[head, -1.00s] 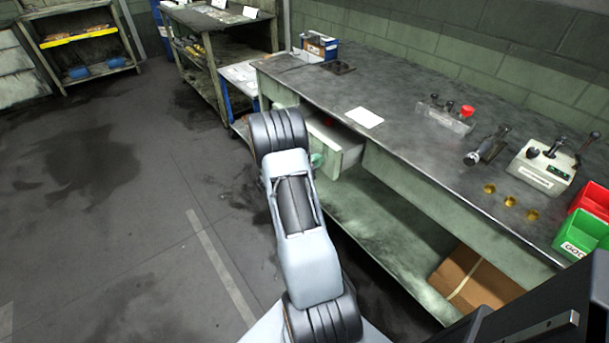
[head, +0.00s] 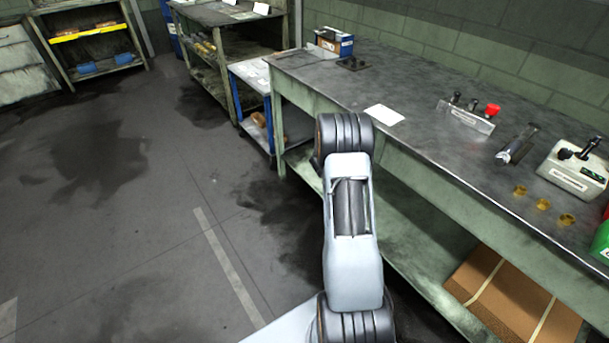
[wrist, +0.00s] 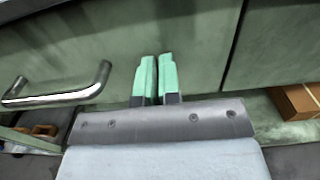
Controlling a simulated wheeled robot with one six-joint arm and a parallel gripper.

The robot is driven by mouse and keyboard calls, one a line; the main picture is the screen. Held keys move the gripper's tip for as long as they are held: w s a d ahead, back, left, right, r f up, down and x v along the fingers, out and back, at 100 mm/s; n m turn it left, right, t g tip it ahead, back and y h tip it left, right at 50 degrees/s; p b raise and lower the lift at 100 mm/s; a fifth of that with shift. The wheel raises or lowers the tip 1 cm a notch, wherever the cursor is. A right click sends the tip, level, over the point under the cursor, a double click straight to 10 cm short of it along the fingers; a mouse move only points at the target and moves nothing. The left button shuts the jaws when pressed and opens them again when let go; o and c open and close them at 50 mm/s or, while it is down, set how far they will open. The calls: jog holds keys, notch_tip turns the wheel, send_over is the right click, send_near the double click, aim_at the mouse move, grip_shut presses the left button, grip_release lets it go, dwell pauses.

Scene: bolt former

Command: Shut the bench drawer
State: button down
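The bench drawer's green front (wrist: 195,30) fills much of the wrist view, with its metal bar handle (wrist: 62,94) at the left. A thin dark seam runs between the drawer front and the panel to its right, and the two look about level. My gripper (wrist: 156,62) has its two green fingers together, holding nothing. The fingertips are at the drawer front, right of the handle; I cannot tell if they touch. In the head view my arm hides the drawer and gripper, and no drawer sticks out from the bench (head: 440,175).
The bench top holds a white card (head: 384,114), a red-knobbed fixture (head: 467,116), a grey device (head: 577,170) and brass rings (head: 542,204). A cardboard box (head: 512,298) sits on the lower shelf. A small cart (head: 254,77) stands left of the bench. Floor at left is clear.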

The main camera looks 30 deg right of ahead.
jog(key=shift+s+d+r, duration=0.1)
jog(key=shift+d+r, duration=0.15)
jog(key=shift+d, duration=0.05)
jog(key=shift+a, duration=0.15)
jog(key=s+a, duration=0.1)
jog(key=a, duration=1.3)
jog(key=shift+a+f+p, duration=0.15)
jog(key=shift+f+p, duration=0.1)
jog(key=shift+p, duration=0.1)
